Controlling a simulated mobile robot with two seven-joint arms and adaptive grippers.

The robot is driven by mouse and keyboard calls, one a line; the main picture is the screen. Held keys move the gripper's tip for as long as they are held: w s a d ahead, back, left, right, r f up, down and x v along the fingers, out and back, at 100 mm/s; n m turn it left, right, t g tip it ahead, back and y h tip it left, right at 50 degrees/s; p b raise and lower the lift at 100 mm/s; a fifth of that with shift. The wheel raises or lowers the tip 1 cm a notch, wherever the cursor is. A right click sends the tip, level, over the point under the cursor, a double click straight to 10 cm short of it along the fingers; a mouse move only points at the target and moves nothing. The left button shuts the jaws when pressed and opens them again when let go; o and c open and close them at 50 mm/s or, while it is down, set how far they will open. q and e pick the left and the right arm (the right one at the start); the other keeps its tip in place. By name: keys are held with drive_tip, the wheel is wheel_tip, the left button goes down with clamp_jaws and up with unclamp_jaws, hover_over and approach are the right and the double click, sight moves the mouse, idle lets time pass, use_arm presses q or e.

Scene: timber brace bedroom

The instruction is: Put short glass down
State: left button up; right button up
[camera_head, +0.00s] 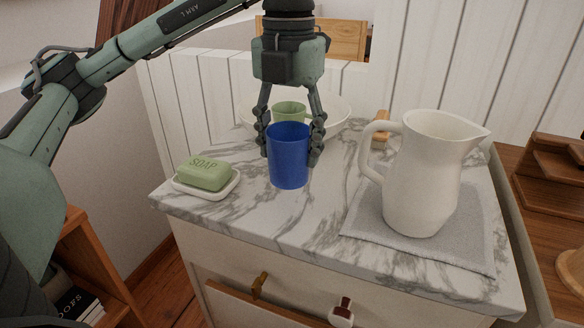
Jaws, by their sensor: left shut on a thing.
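The short glass (289,160) is a blue tumbler, upright, near the middle of the marble top (300,225). My left gripper (290,140) comes down from above and is shut on it, with one finger on each side near its rim. I cannot tell from this view whether the glass's base touches the marble or hangs just above it. My right gripper is not in view.
A white pitcher (424,175) stands on a grey cloth (380,237) to the right. Green soap (206,173) lies on a white dish (228,188) to the left. Behind are a green cup (289,110) and a white basin (341,112). Bare marble lies in front of the glass.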

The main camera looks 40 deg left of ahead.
sight(291, 167)
use_arm(q)
drive_tip(key=shift+w+f, duration=0.2)
drive_tip(key=shift+f, duration=1.9)
drive_tip(key=shift+f, duration=0.15)
drive_tip(key=o, duration=1.3)
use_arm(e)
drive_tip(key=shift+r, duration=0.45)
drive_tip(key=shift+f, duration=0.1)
